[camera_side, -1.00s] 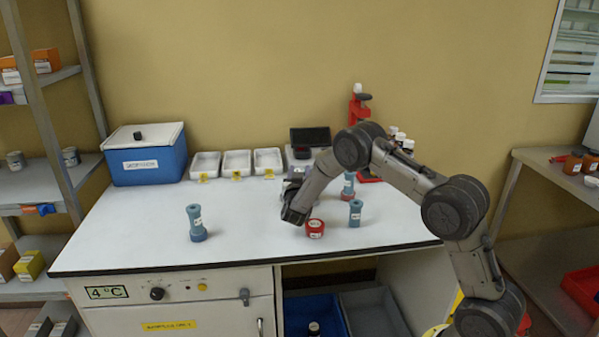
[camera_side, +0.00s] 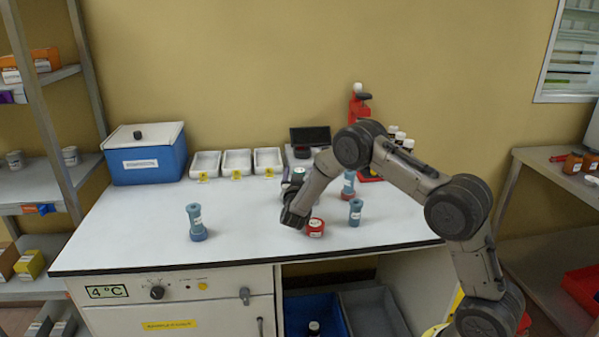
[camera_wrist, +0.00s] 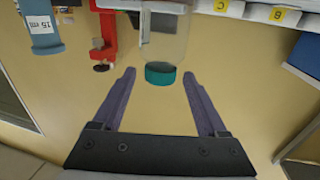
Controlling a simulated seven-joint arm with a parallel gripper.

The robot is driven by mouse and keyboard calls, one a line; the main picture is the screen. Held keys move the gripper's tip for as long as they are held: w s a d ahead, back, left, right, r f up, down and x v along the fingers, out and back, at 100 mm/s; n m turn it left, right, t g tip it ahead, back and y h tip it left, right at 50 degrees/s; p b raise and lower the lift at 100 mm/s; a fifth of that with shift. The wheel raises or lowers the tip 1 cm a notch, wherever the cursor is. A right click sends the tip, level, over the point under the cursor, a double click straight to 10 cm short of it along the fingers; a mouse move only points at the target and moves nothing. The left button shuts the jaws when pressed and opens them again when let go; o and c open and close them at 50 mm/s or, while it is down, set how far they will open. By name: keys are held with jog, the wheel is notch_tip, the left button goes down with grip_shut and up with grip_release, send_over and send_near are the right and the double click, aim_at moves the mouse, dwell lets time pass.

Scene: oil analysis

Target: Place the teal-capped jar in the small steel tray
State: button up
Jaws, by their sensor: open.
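The teal-capped jar (camera_wrist: 167,42) is clear and shows upside down in the wrist view, its teal cap (camera_wrist: 160,74) toward my fingers. In the side view its greenish cap (camera_side: 299,171) shows just behind my gripper. My gripper (camera_side: 291,190) is open, its two fingers (camera_wrist: 158,80) spread and empty. The jar lies beyond the fingertips, roughly centred between them. I cannot clearly pick out a small steel tray. Three pale trays (camera_side: 237,153) with yellow tags stand at the back of the bench.
A red-lidded container (camera_side: 315,228) and a blue cylinder (camera_side: 355,213) stand right of my gripper. Another blue cylinder (camera_side: 196,222) stands left. A blue cool box (camera_side: 147,160) is at the back left. A red stand (camera_side: 358,107) is behind my arm.

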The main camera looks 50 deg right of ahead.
jog(key=v, duration=1)
jog(key=w+a+r+n+t+y, duration=0.2)
jog(key=a+r+n+t+y, duration=0.1)
jog(key=a+r+y, duration=0.55)
jog(key=s+a+r+n+y, duration=0.4)
jog(key=s+a+r+y, duration=0.2)
jog(key=s+a, duration=0.1)
jog(key=s+f+n+g, duration=0.1)
jog(key=s+n+g, duration=0.1)
jog(key=s, duration=1.2)
jog(key=s+f+n+g, duration=0.2)
jog(key=s+g, duration=0.3)
jog(key=s, duration=1)
jog(key=shift+s+a+f, duration=0.25)
jog(key=shift+a+f, duration=0.1)
jog(key=shift+a, duration=0.1)
